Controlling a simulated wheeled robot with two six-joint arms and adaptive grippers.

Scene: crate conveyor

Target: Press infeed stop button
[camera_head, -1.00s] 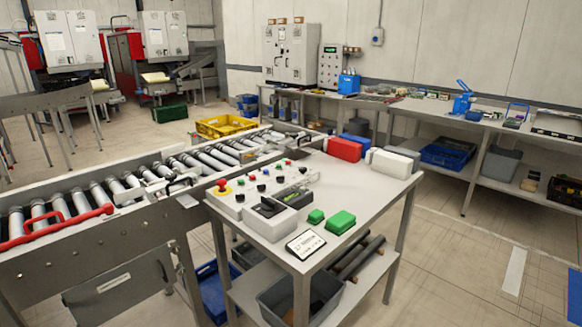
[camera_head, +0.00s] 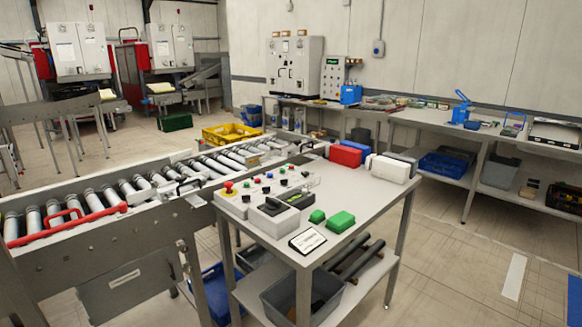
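A grey control panel (camera_head: 238,205) lies on the white table beside the roller conveyor (camera_head: 130,195). It carries several small buttons and knobs in red, green, blue and black. A red mushroom button (camera_head: 229,185) stands on a yellow base at its left end. Which one is the infeed stop button cannot be read at this size. Neither of my grippers shows in the view.
The white table (camera_head: 345,190) holds a grey-black device (camera_head: 274,217), green blocks (camera_head: 341,221), a small sign (camera_head: 307,241), and red and white boxes (camera_head: 387,168). A grey bin (camera_head: 290,300) sits on its lower shelf. Open floor (camera_head: 450,265) lies to the right.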

